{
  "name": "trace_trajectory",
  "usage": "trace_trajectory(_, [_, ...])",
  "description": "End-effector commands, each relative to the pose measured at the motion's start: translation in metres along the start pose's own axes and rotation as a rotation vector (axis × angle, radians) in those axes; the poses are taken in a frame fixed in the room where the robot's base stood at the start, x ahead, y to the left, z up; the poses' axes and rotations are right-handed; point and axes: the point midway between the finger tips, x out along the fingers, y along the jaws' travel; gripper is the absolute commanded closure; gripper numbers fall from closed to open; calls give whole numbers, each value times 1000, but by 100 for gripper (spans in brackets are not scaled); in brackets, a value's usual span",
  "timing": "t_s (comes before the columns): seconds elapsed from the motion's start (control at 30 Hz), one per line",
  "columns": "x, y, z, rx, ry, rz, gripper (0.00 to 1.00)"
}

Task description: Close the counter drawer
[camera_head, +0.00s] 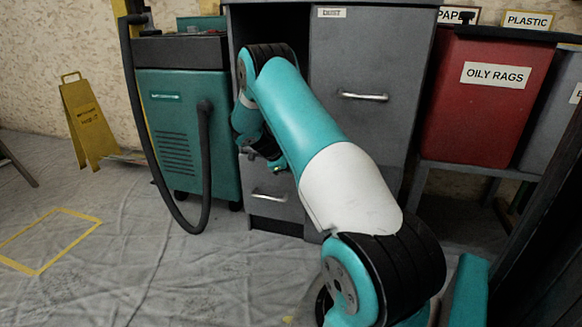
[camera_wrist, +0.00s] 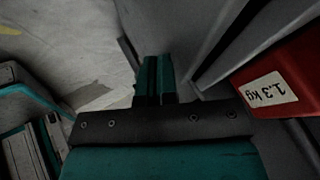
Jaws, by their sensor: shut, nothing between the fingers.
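The grey counter (camera_head: 365,55) stands at the back centre, with a handled door or drawer front on its right. Its left column shows a dark opening at the top and a lower drawer front (camera_head: 285,212) with a metal handle (camera_head: 269,197). My arm hides the part between, so I cannot tell how far a drawer stands out there. My gripper is at that left column, mostly hidden by my wrist in the head view. In the wrist view my gripper (camera_wrist: 155,78) is shut and empty, close beside grey panels (camera_wrist: 190,30). Contact is not clear.
A red box labelled 1,3 kg (camera_wrist: 285,85) lies right of the fingers in the wrist view. A teal machine (camera_head: 172,125) with a black hose stands left of the counter. A red oily-rags bin (camera_head: 480,110) stands right. Floor (camera_head: 130,270) at front left is clear.

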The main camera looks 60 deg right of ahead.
Motion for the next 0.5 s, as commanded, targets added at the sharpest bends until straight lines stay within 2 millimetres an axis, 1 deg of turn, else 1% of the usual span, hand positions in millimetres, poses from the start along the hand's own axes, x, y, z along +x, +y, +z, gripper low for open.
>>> trace_trajectory(0.1, [-13, 21, -2, -4, 6, 11, 100])
trace_trajectory(0.13, [-21, 22, -4, -3, 6, 11, 100])
trace_trajectory(0.2, [-43, 19, -4, -2, 5, 10, 100])
trace_trajectory(0.3, [-66, 19, -5, -1, 7, 12, 100])
trace_trajectory(0.4, [-84, 19, -6, 2, 9, 15, 100])
trace_trajectory(0.5, [-97, 19, -6, 3, 11, 15, 100])
